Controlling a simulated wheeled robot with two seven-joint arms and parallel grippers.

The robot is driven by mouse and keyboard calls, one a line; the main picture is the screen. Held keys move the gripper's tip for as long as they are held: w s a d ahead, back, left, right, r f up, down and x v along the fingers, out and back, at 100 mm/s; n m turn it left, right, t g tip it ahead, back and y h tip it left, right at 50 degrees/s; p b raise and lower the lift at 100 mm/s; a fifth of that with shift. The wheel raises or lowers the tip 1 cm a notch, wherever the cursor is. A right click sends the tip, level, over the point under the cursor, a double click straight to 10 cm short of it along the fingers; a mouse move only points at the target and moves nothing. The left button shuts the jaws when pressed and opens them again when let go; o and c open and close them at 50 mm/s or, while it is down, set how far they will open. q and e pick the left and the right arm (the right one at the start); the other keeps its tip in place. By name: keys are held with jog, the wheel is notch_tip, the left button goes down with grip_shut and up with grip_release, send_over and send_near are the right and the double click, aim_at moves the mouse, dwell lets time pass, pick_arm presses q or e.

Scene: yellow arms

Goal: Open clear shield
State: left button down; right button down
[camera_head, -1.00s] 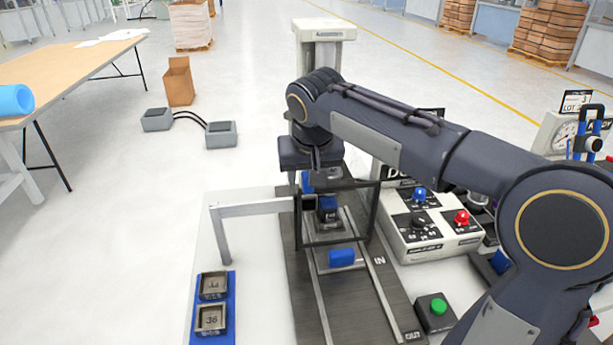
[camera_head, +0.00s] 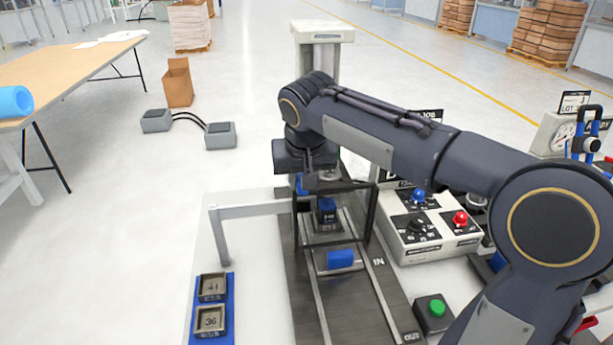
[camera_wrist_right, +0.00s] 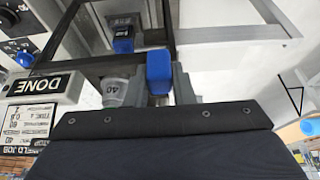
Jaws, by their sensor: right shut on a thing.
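The clear shield (camera_head: 369,215) is a see-through panel in a dark frame over the grey track in the head view. Its dark frame also shows in the right wrist view (camera_wrist_right: 225,56). My right gripper (camera_head: 303,184) is at the frame's far left side. In the right wrist view its grey fingers (camera_wrist_right: 160,88) are shut on a blue handle (camera_wrist_right: 159,70) at the frame's edge. A blue-topped part (camera_head: 326,207) sits on the track behind the shield. My left gripper is in neither view.
A blue block (camera_head: 340,259) lies on the track's near part. A control box (camera_head: 425,225) with blue and red knobs stands right of it, a green button (camera_head: 437,307) nearer. A grey bar (camera_head: 250,211) and a blue tray (camera_head: 197,338) with two square parts are at left.

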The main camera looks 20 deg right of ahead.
jog(key=w+a+p, duration=0.4)
jog(key=a, duration=1.1)
jog(key=shift+a, duration=0.4)
jog(key=c, duration=1.2)
grip_release()
jog(key=shift+c, duration=0.2)
jog(key=v, duration=0.7)
jog(key=shift+r, duration=0.4)
jog(key=shift+s, duration=0.1)
